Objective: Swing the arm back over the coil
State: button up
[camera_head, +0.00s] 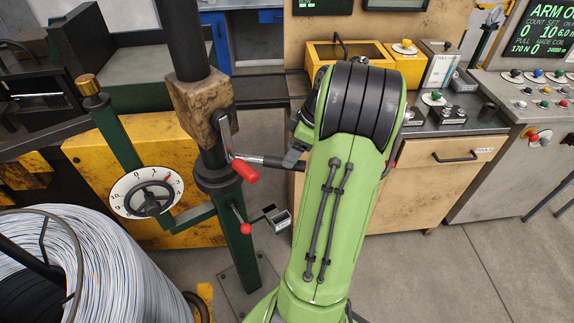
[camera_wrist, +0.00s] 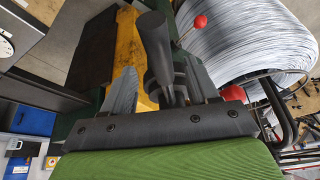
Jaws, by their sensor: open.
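The coil of silvery wire (camera_head: 125,275) stands at the lower left in the head view and at the upper right in the wrist view (camera_wrist: 255,40). A dark upright post (camera_head: 184,35) carries a stained block (camera_head: 200,105), a lever with a red grip (camera_head: 245,171) and a smaller red knob (camera_head: 246,229). A green bracket (camera_head: 120,140) with a numbered dial (camera_head: 147,193) stands left of it. My gripper (camera_wrist: 160,66) is open, its fingers on either side of a dark lever-like part (camera_wrist: 156,45). I cannot tell whether they touch it. My own green arm hides most of the gripper in the head view.
A yellow panel (camera_head: 90,170) stands behind the post. A wooden cabinet (camera_head: 435,185) and a control desk (camera_head: 535,105) stand to the right. Grey floor (camera_head: 450,270) is clear at the lower right.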

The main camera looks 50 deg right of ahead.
jog(key=x, duration=0.4)
grip_shut()
